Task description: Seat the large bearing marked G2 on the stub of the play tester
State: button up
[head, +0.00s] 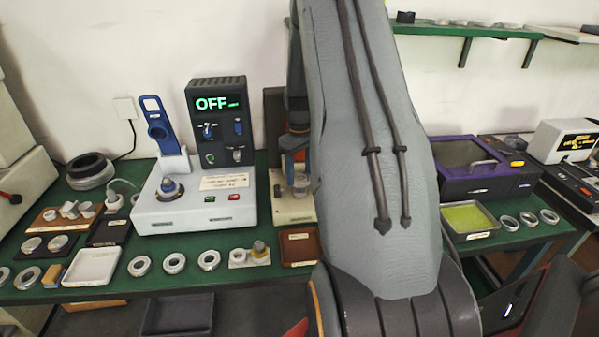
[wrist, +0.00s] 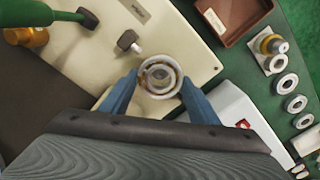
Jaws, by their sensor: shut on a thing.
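My gripper (wrist: 158,80) has its two blue fingers shut on a pale metal bearing ring (wrist: 142,75). The ring is over the cream base (wrist: 85,58) of a machine; its height above it is unclear. A round inner part shows through its middle. No G2 mark is readable on it. The play tester seems to be the white machine (head: 219,207) with a dark panel reading OFF. Its stub (head: 168,187) stands upright on the left of its top, below a blue lever part. In the wrist view a white corner of it (wrist: 232,112) shows right of my gripper. My arm hides much in the head view.
A green lever (wrist: 50,13) and a dark knob (wrist: 128,41) are near the cream base. Several rings (head: 174,263) lie along the table's front edge, beside a white tray (head: 92,267) and a brown tray (head: 300,246). A purple box (head: 485,168) stands at right.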

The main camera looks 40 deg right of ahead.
jog(key=shift+r, duration=0.2)
jog(key=shift+r+p, duration=0.35)
jog(key=shift+p, duration=0.1)
dwell(0.7)
jog(key=shift+f, duration=0.6)
dwell(1.0)
jog(key=shift+r, duration=0.15)
jog(key=shift+r+p, duration=0.3)
jog(key=shift+r, duration=0.1)
